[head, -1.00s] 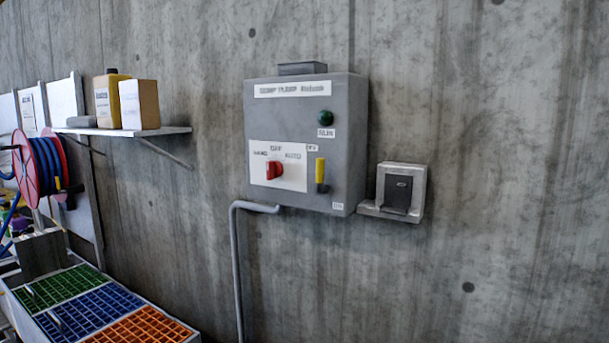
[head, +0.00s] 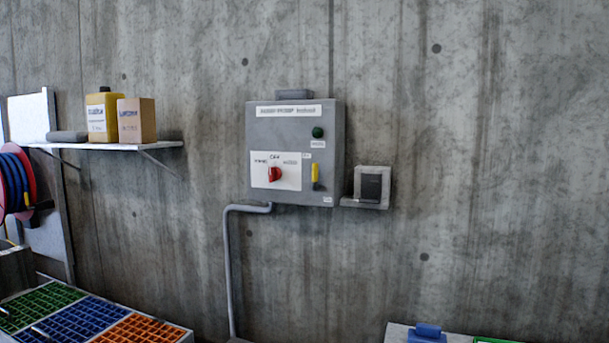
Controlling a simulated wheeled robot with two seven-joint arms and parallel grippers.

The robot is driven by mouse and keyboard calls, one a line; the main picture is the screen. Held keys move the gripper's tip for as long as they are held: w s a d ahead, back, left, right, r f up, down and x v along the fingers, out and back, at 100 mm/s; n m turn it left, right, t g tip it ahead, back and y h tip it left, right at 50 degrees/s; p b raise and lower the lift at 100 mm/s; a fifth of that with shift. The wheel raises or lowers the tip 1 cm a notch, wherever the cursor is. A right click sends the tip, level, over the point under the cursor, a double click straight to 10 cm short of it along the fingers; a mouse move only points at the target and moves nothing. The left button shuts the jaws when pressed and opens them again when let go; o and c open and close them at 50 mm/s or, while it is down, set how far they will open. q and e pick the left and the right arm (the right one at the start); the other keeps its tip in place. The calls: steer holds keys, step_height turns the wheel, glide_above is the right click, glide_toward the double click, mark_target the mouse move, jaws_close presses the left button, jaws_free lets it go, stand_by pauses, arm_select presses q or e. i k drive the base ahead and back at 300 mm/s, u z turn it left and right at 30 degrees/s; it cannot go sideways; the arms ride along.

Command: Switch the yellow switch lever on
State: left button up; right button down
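The yellow switch lever (head: 315,173) is on the right side of the front of a grey control box (head: 292,195) mounted on the concrete wall. The lever stands roughly upright, with its yellow part above a darker lower end. A small label sits above it and another below right, both too small to read surely. A red rotary knob (head: 274,174) on a white plate is to its left, and a dark green round light or button (head: 318,132) is above it. Neither of my grippers shows in the head view.
A grey conduit (head: 227,265) runs down from the box. A small wall holder (head: 372,187) is at its right. A shelf (head: 110,145) with a yellow canister (head: 102,114) and carton (head: 136,120) is left. Coloured grid trays (head: 75,318) are lower left; a blue object (head: 428,332) is lower right.

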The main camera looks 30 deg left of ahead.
mark_target(315, 185)
steer(key=u, duration=1.65)
steer(key=i, duration=0.5)
steer(key=z, duration=0.05)
